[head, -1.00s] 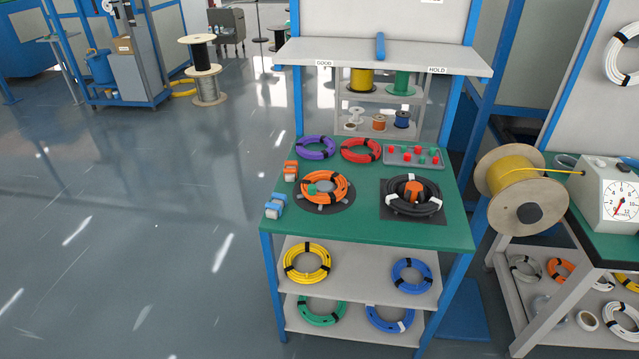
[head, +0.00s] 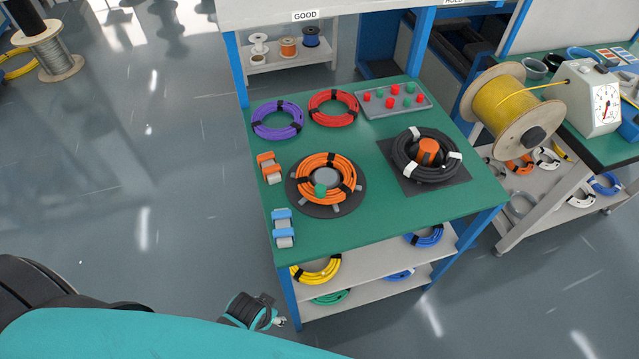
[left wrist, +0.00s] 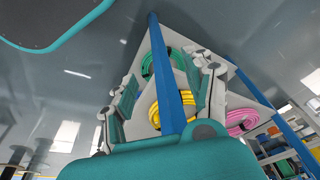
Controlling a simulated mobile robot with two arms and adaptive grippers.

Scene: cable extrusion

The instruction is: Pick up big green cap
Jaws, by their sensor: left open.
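On the green table top (head: 370,222), a grey tray (head: 372,114) at the back holds several red and green caps; one green cap (head: 381,102) lies in it. Another green piece (head: 320,190) sits at the inner front edge of the orange cable coil (head: 326,166); I cannot tell which is the big green cap. My left gripper (head: 280,321) is low, beside the table's front left leg, apart from the caps. In the left wrist view its fingers (left wrist: 168,75) are spread, with the blue leg (left wrist: 172,85) showing between them. My right gripper is out of view.
Purple (head: 278,120), red (head: 333,108) and black (head: 426,155) coils lie on the table. Orange (head: 270,168) and blue (head: 283,228) blocks stand along its left edge. Lower shelves hold more coils. A yellow cable reel (head: 505,105) stands at right.

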